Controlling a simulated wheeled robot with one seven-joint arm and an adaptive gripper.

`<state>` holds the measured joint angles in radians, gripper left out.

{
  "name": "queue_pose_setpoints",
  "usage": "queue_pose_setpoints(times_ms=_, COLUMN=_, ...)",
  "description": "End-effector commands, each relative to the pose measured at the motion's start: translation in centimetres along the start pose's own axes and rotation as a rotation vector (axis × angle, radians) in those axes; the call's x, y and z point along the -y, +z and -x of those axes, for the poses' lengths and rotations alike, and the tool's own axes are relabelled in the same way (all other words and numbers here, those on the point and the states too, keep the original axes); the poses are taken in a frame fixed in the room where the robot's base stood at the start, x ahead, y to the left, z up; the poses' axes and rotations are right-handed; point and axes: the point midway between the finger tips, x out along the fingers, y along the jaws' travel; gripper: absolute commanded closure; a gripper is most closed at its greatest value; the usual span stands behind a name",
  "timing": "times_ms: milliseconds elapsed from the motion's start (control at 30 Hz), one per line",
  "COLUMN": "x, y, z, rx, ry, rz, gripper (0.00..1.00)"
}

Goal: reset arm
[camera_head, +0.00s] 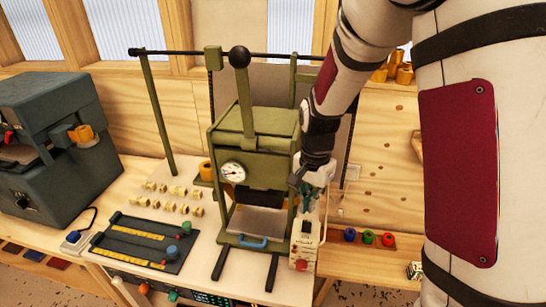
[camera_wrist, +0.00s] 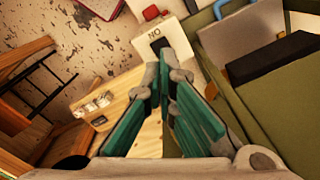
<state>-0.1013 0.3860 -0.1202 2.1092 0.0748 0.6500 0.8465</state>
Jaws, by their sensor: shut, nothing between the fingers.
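My gripper (camera_head: 308,192) hangs at the right side of the green press (camera_head: 252,158), above a narrow white switch box (camera_head: 303,240) with a red button. In the wrist view my gripper (camera_wrist: 164,72) points at the white switch box (camera_wrist: 150,30), whose black switch is marked "NO". The two teal fingers meet at their tips and hold nothing. Whether the tips touch the box cannot be told. My arm comes down from the upper right and hides part of the wall.
A dark grey machine (camera_head: 55,145) stands at left. A black panel with knobs (camera_head: 145,240) and several small brass pieces (camera_head: 172,198) lie left of the press. Bare wooden bench (camera_head: 350,268) lies in front of the rack.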

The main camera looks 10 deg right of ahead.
Motion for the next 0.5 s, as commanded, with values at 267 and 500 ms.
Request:
queue_pose_setpoints(times_ms=267, x=-0.7, y=0.7, z=4.0, rx=-0.027, ry=-0.053, rz=0.093, gripper=1.0)
queue_pose_setpoints(times_ms=500, x=-3.3, y=2.9, z=11.0, rx=-0.102, ry=-0.142, rz=0.301, gripper=1.0)
